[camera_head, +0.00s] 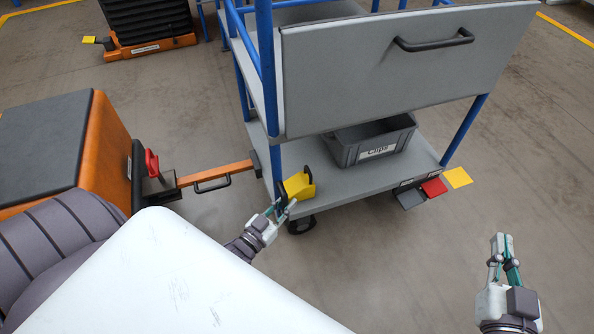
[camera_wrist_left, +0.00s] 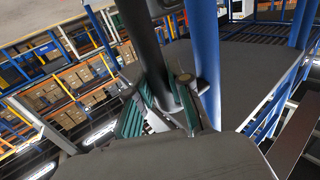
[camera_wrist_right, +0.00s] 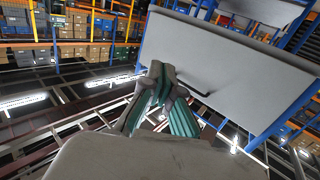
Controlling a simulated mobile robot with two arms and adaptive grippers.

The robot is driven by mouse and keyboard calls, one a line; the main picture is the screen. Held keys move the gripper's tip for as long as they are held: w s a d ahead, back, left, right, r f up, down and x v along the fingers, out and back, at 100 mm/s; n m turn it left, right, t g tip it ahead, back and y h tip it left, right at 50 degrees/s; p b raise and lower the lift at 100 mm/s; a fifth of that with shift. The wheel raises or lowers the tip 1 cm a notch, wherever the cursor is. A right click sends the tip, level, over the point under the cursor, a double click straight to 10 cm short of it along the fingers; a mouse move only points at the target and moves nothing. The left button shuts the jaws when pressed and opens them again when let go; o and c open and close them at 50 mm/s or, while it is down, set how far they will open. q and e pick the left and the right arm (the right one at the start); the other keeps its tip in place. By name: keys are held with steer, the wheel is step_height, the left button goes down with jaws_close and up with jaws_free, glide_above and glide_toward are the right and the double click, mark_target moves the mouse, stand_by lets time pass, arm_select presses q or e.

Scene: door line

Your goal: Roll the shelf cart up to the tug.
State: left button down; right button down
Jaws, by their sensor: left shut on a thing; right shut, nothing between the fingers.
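The shelf cart (camera_head: 350,187) has blue posts, grey shelves and a large grey panel with a black handle. An orange drawbar (camera_head: 215,174) runs from its left side toward the orange tug (camera_head: 105,150). The drawbar's end is at the tug's coupling with a red lever (camera_head: 152,163); I cannot tell whether they are joined. My left gripper (camera_head: 279,207) is shut on a dark upright handle (camera_wrist_left: 146,50) beside the cart's near-left corner post. My right gripper (camera_head: 504,248) is shut and empty, right of the cart; it also shows in the right wrist view (camera_wrist_right: 160,85).
A grey bin labelled Clips (camera_head: 372,140) sits on the lower shelf. A yellow block (camera_head: 299,186) is at the near corner. Grey and red (camera_head: 434,187) pedals stick out at the right, near a yellow square (camera_head: 458,178). Another orange machine (camera_head: 150,40) stands behind. Floor at right is clear.

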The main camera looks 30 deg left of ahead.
arm_select(q)
steer(key=shift+s+a, duration=0.15)
steer(key=shift+s, duration=0.15)
arm_select(e)
steer(key=shift+s+d+f+g, duration=0.1)
steer(key=shift+f+g, duration=0.2)
steer(key=shift+f, duration=0.2)
arm_select(q)
steer(key=c, duration=1.1)
jaws_free()
steer(key=shift+o, duration=0.2)
steer(key=s, duration=1.2)
steer(key=shift+a, duration=0.45)
steer(key=shift+w, duration=0.15)
